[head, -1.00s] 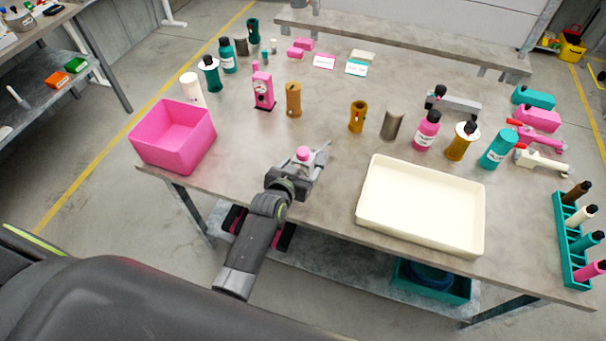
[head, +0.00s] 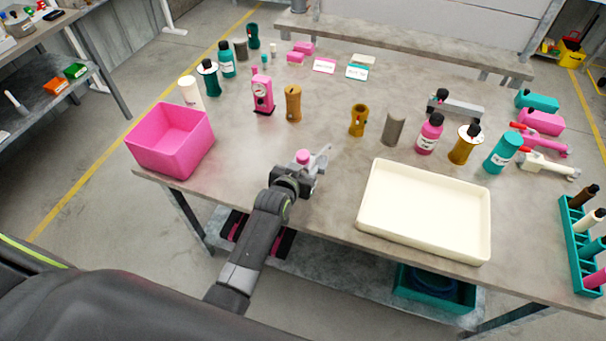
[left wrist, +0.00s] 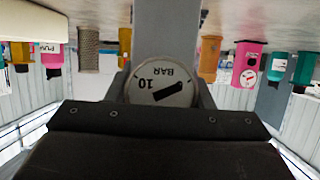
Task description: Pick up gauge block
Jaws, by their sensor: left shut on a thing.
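My left gripper (head: 308,176) is over the table's near edge in the head view, shut on the gauge block (head: 320,160). The block is grey, with a pink round cap (head: 303,156) showing beside the jaws. The left wrist view shows its round dial (left wrist: 161,84), marked 10 BAR with a black needle, between the dark fingers. The grey body of the gauge block (left wrist: 166,28) runs upward behind the dial. The gripper hides part of the block, and I cannot tell whether it touches the table. My right gripper is in neither view.
A pink bin (head: 170,158) stands to the left and a cream tray (head: 425,243) to the right of my gripper. Bottles, brown cylinders and a pink gauge device (head: 263,93) stand farther back. A teal rack (head: 578,250) is at the far right. The table's middle is clear.

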